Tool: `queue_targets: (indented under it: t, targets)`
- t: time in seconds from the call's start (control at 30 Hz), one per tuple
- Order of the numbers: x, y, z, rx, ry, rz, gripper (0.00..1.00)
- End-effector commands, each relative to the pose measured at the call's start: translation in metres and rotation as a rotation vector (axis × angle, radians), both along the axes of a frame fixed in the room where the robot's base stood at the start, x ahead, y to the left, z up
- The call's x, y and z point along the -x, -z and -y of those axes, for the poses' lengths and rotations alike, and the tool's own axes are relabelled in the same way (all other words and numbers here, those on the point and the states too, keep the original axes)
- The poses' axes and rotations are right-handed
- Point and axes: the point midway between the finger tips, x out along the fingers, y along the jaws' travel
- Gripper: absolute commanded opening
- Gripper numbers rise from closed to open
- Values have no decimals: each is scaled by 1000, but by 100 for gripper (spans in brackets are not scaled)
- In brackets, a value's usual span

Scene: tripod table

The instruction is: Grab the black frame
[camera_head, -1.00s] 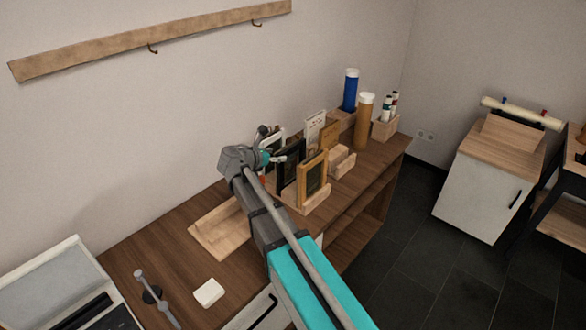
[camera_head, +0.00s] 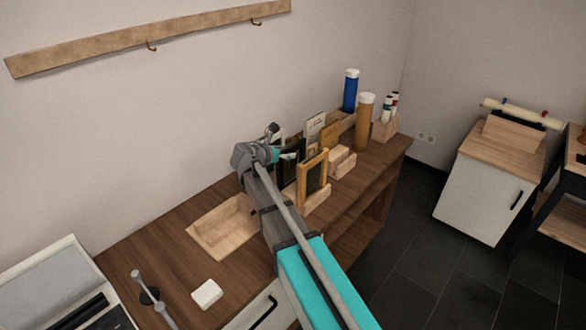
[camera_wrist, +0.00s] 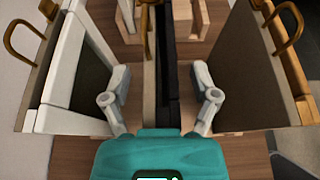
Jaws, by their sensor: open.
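The black frame (camera_head: 291,158) stands upright in a wooden holder on the counter, partly hidden behind my gripper and a wooden frame. In the wrist view the black frame (camera_wrist: 170,85) shows edge-on as a dark upright strip. My gripper (camera_wrist: 160,82) is open, with one finger on each side of this strip and a visible gap on both sides. Its fingers are hard to make out in the head view.
A wooden frame (camera_head: 312,178) stands on the right of the black frame, and a white frame (camera_wrist: 75,65) on the left, both close to my fingers. An empty wooden tray (camera_head: 222,228) lies on the counter (camera_head: 170,250). Blue (camera_head: 350,92) and brown (camera_head: 364,122) cylinders stand behind.

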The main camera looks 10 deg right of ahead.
Motion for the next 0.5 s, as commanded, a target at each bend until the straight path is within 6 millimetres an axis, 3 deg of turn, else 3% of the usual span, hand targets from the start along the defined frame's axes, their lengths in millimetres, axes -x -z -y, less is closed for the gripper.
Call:
queue_targets:
  t: [0.17,0.2,0.5]
  targets:
    - [0,0,0,0,0,0,77]
    - [0,0,0,0,0,0,73]
    - [0,0,0,0,0,0,18]
